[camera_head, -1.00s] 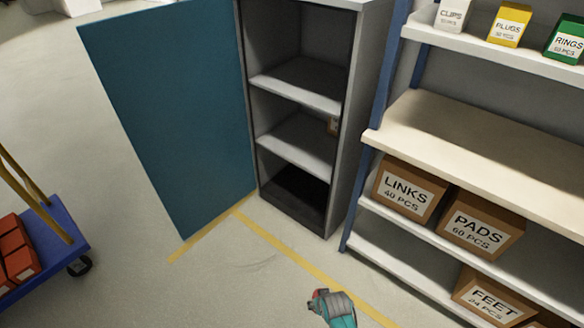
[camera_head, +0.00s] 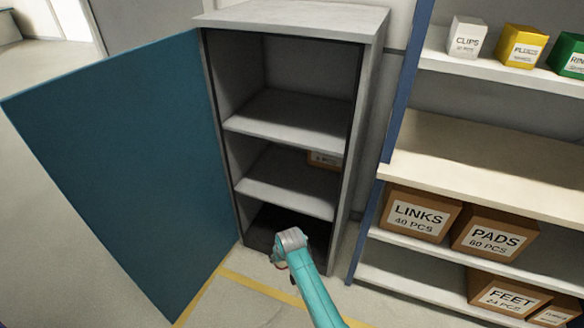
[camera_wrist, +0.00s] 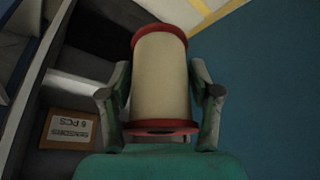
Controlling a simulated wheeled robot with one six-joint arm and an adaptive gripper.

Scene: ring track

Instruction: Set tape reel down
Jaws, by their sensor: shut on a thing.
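The tape reel (camera_wrist: 160,85) has a cream body and red rims. It fills the middle of the wrist view. My gripper (camera_wrist: 160,92) is shut on it, with one finger on each side. In the head view my teal arm reaches up from the bottom, and its grey wrist is in front of the cabinet's lowest opening. The fingers and the reel cannot be made out clearly there. The grey cabinet (camera_head: 368,60) stands open with several levels. Its top and middle shelves look mostly bare, and its bottom is dark and partly hidden by my arm.
The blue cabinet door (camera_head: 115,170) stands open on the left and also shows in the wrist view (camera_wrist: 265,90). A small brown box (camera_head: 325,160) sits on a cabinet shelf. A blue-framed rack (camera_head: 480,185) with labelled boxes stands right. Yellow tape (camera_head: 255,284) marks the floor.

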